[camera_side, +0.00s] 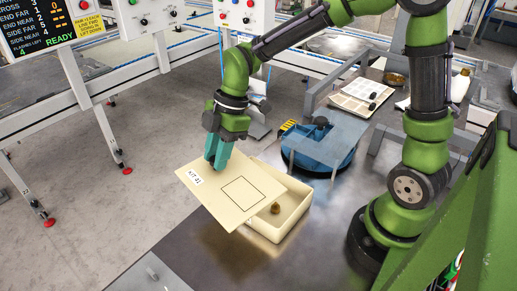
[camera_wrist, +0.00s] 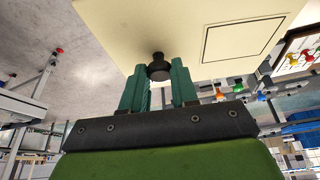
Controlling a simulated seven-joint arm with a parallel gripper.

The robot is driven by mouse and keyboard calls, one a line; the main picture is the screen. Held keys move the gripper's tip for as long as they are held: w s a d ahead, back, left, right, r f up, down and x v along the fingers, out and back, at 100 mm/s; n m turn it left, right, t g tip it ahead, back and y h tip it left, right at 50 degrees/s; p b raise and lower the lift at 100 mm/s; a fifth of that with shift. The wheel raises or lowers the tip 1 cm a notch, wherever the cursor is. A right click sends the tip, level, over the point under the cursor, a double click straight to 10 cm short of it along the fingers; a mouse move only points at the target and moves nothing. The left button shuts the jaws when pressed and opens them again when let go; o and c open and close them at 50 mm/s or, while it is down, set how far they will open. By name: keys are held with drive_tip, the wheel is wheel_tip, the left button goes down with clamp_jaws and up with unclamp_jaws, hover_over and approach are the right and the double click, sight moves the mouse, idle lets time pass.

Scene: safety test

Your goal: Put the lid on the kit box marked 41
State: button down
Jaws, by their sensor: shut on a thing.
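The cream lid (camera_side: 235,190) carries a label reading KIT 41 and a printed square outline. It hangs tilted above and to the left of the open cream kit box (camera_side: 296,217), covering part of it. A small brown round item (camera_side: 275,208) shows inside the box. My gripper (camera_side: 218,160) is shut on the lid near its far edge. In the wrist view the teal fingers of my gripper (camera_wrist: 159,85) are at a black knob (camera_wrist: 159,67) on the lid (camera_wrist: 190,35). The box's own marking is not visible.
A blue round fixture (camera_side: 325,145) stands just behind the box. A printed sheet or tray (camera_side: 357,97) lies farther back on the table. Bare dark metal table (camera_side: 200,255) lies in front. A status screen (camera_side: 38,22) at upper left reads READY.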

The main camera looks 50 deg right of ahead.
sight(250, 162)
drive_tip(key=d, duration=0.2)
drive_tip(key=s+d, duration=0.1)
drive_tip(key=d, duration=0.2)
drive_tip(key=s+d+r, duration=0.1)
drive_tip(key=d, duration=0.1)
drive_tip(key=shift+s+d, duration=0.1)
drive_tip(key=shift+d, duration=0.05)
drive_tip(key=shift+s+n+g, duration=0.3)
drive_tip(key=shift+n, duration=0.2)
drive_tip(key=shift+s+a+f+n, duration=0.1)
drive_tip(key=shift+s+a+n, duration=0.1)
drive_tip(key=shift+s+n, duration=0.15)
drive_tip(key=shift+f, duration=3)
drive_tip(key=shift+f, duration=0.3)
drive_tip(key=shift+c, duration=1.5)
unclamp_jaws()
